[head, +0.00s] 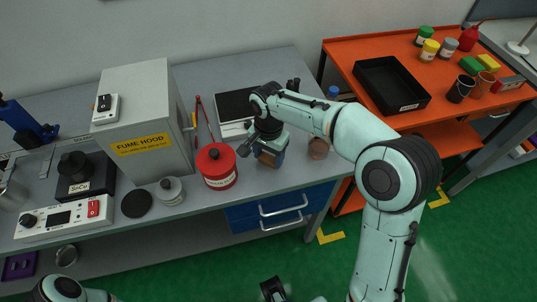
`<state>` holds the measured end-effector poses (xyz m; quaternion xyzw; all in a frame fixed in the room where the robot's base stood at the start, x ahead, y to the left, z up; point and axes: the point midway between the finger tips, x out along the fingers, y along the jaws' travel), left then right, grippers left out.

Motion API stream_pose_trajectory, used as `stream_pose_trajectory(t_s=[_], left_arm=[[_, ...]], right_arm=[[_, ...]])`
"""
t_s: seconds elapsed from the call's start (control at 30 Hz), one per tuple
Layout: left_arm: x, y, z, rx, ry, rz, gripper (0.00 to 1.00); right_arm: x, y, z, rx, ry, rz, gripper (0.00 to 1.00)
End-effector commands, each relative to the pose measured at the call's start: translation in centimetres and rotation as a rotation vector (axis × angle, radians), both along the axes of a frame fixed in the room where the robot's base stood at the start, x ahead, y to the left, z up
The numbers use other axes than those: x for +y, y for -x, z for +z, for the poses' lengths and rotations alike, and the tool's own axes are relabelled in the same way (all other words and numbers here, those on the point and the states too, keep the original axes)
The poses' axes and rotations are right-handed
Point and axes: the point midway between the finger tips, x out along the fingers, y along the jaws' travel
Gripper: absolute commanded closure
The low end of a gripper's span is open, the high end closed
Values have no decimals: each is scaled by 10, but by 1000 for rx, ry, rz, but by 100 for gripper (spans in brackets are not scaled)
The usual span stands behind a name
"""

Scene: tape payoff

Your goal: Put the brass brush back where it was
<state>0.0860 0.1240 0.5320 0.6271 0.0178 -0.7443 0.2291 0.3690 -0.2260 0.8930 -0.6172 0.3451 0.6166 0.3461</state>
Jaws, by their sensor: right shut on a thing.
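My right gripper (246,147) is over the grey workbench (211,211), just right of the red can and in front of the white-and-black device. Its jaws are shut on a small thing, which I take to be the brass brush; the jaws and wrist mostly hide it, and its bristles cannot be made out. A small blue and brown block-like thing (268,158) shows just below the right wrist.
The red can (217,167), a grey jar (171,191) and a black disc (136,204) stand left of the gripper. The fume hood (142,142) rises behind them. A brown jar (318,148) stands to the right. An orange cart (345,50) holds a black tray (391,84).

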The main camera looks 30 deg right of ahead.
Motion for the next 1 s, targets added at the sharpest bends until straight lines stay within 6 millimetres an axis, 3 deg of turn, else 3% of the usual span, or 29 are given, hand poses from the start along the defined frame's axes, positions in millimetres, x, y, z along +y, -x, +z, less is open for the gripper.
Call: stream_pose_trajectory(t_s=[0.33, 0.37, 0.43, 0.77, 1.0], left_arm=[[0, -1, -2, -2, 0, 1, 57], [0, -1, -1, -3, 0, 0, 57], [0, -1, -1, -3, 0, 1, 57], [0, -1, 0, -2, 0, 1, 57], [0, 1, 6, 5, 1, -2, 57]], right_arm=[[0, 0, -3, 1, 1, 0, 68], [0, 0, -4, 1, 1, 0, 36], [0, 0, -3, 1, 1, 0, 14], [0, 0, 0, 0, 0, 0, 14], [0, -1, 35, -5, 0, 0, 14]])
